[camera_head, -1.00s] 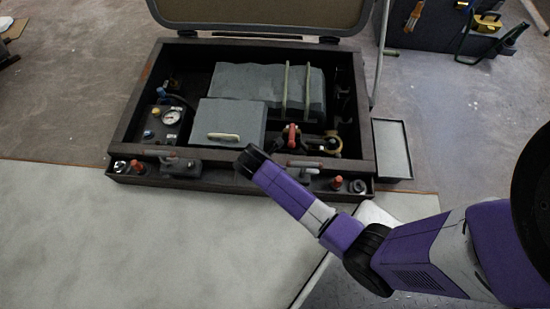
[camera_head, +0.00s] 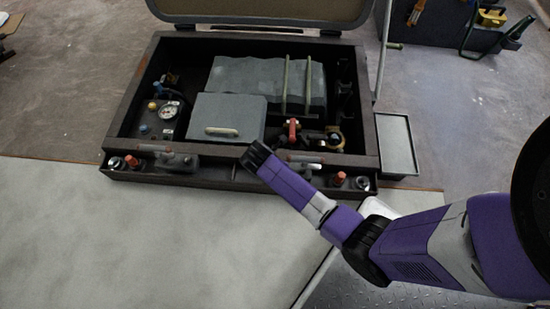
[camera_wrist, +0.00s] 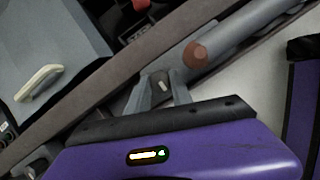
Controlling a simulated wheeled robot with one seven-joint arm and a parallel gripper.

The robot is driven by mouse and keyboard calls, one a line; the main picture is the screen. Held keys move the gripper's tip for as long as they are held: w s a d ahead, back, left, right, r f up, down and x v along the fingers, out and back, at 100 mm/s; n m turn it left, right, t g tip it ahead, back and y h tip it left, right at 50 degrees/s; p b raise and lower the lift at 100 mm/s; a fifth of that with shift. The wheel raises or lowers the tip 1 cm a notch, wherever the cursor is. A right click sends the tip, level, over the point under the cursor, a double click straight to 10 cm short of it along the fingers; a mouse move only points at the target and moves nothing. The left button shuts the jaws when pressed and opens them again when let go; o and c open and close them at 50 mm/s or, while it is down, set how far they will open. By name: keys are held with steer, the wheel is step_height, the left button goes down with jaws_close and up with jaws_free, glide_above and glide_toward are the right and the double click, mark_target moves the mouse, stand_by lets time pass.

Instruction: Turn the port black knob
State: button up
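I cannot pick out a black knob for certain in either view. A dark panel in the left of the open locker carries a round white gauge (camera_head: 168,112), a yellow knob (camera_head: 152,105) and a blue knob (camera_head: 144,129). My gripper (camera_head: 252,156) is over the locker's front edge near its middle, right of that panel. In the wrist view its two grey fingers (camera_wrist: 164,90) stand apart. A dark piece with a small white mark (camera_wrist: 163,86) shows between or behind them; I cannot tell whether they touch it.
The locker (camera_head: 118,120) has a raised lid (camera_head: 262,8) behind it. Inside are a grey hatch with a pale handle (camera_head: 222,131) and a red-handled valve (camera_head: 292,128). Orange-capped fittings (camera_head: 131,161) line the front ledge. A small tray (camera_head: 397,146) sits at right. The pale floor in front is clear.

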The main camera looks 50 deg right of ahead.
jaws_close()
